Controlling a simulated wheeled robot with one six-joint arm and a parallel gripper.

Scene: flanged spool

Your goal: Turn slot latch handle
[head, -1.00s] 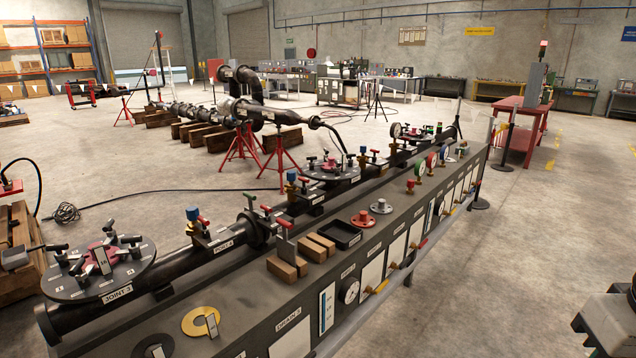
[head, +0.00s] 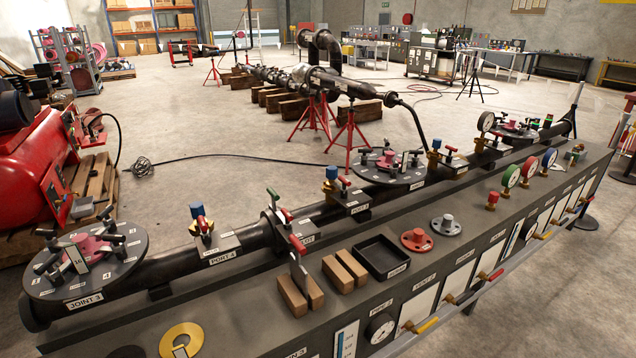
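The head view shows a dark pipe along the back of a long grey bench. At the pipe's middle flange (head: 272,232) stand a green-topped handle (head: 272,196) and a red-topped handle (head: 287,215). Just in front, an upright grey plate (head: 299,270) stands by wooden blocks, with a red lever (head: 298,244) at its top. A small label (head: 306,239) beside it is too small to read surely. I cannot tell for certain which of these is the slot latch handle. My gripper is not in view.
The round JOINT 3 plate (head: 84,262) with several clamp handles is at the left end. A black tray (head: 382,257), wooden blocks (head: 346,270) and red and grey flanged pieces stand on the bench. A rail runs along its front. A red compressor (head: 40,165) stands at left.

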